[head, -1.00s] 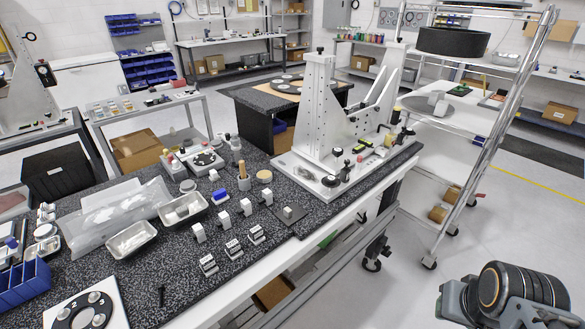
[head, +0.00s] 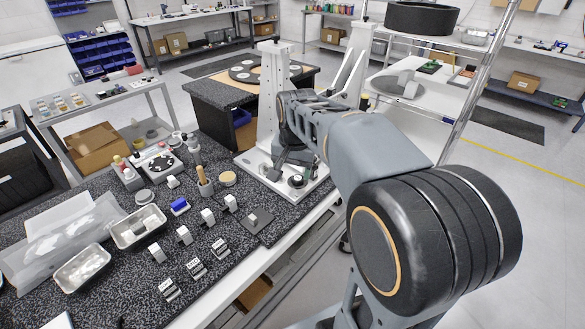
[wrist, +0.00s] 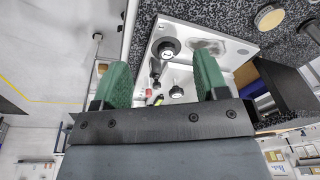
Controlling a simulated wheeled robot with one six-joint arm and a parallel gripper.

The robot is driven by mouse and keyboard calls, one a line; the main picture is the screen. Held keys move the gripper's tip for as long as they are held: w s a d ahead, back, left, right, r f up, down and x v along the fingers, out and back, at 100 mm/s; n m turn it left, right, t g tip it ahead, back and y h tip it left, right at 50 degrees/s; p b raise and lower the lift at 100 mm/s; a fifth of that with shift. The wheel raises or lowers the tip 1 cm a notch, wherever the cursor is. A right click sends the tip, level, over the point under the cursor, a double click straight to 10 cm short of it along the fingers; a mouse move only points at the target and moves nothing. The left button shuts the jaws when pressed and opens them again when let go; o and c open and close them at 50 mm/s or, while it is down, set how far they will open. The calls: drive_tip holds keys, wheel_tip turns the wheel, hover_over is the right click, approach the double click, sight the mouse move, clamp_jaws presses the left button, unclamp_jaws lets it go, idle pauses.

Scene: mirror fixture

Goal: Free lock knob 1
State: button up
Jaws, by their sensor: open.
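The white mirror fixture (head: 268,95) stands upright on its white base plate (head: 313,190) at the table's far corner. A black round knob (head: 296,181) shows on the plate's near part in the head view. In the wrist view, a larger black knob (wrist: 166,48) and a smaller one (wrist: 176,92) with pale tops sit on the plate; I cannot tell which is lock knob 1. My gripper (wrist: 162,60) is open and empty, its green fingers on either side of the knobs in the picture and apparently above them. In the head view, my arm hides much of the fixture.
A small dark plate with a block (head: 253,217) and several small metal blocks lie on the speckled table left of the fixture. A wooden-handled tool (head: 204,180) stands nearby. A metal shelf cart (head: 458,110) stands at the right. The aisle floor between is clear.

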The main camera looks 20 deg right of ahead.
sight(298, 178)
drive_tip(key=w+d+r+m+g+p, duration=0.1)
drive_tip(key=w+d+m+g+p, duration=0.1)
drive_tip(key=w+d+m, duration=0.5)
drive_tip(key=shift+n, duration=0.6)
drive_tip(key=f, duration=0.4)
drive_tip(key=w+a+f+p, duration=0.1)
drive_tip(key=f, duration=0.4)
drive_tip(key=w+f+p, duration=0.1)
drive_tip(key=f, duration=0.3)
drive_tip(key=shift+w+a+f, duration=0.15)
drive_tip(key=shift+w+f, duration=0.05)
drive_tip(key=shift+f, duration=0.15)
drive_tip(key=c, duration=0.9)
